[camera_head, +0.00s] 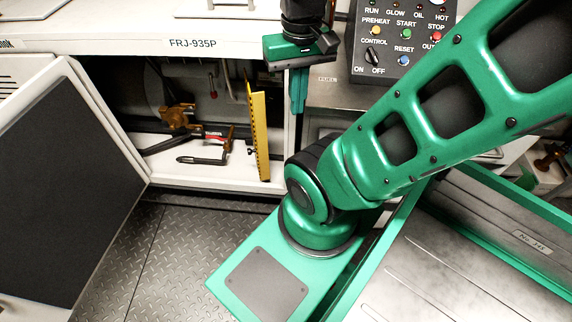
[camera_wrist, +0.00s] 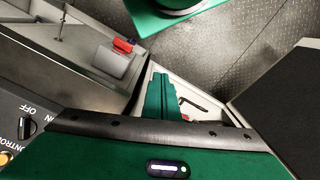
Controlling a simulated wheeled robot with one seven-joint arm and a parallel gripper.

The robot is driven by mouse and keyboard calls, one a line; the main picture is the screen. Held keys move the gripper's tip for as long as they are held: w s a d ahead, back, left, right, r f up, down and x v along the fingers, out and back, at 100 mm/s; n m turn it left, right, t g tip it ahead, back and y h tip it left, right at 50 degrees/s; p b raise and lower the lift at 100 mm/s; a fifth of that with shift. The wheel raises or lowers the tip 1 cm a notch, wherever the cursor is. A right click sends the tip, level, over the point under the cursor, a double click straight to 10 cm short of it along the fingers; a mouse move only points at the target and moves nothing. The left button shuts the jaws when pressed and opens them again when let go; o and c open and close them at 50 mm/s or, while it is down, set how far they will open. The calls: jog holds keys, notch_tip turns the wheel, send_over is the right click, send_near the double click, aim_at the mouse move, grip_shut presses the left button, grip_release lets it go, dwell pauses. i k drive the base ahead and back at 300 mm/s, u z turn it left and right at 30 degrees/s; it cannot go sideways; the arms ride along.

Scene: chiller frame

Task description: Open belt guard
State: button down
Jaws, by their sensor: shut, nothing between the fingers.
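A yellow upright panel, which looks like the belt guard (camera_head: 260,135), stands at the right side of the open cabinet bay in the head view. It is seen at a steep angle, with small holes along its edge. I cannot make it out in the wrist view. My gripper (camera_head: 298,92) points down just right of the panel and looks apart from it, in front of the cabinet's right edge. Its green fingers are together and empty, and they also show in the wrist view (camera_wrist: 160,96).
The cabinet door (camera_head: 75,180) stands open at the left. A black-handled tool (camera_head: 205,158) and brass-coloured parts (camera_head: 178,117) are inside the bay. A control panel (camera_head: 403,40) is right of my gripper. Diamond-plate floor (camera_head: 170,250) is clear in front.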

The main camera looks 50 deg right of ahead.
aim_at(256, 101)
jog(key=u, duration=0.05)
jog(key=k, duration=1)
jog(key=u, duration=0.2)
jog(key=i, duration=0.5)
jog(key=u, duration=0.15)
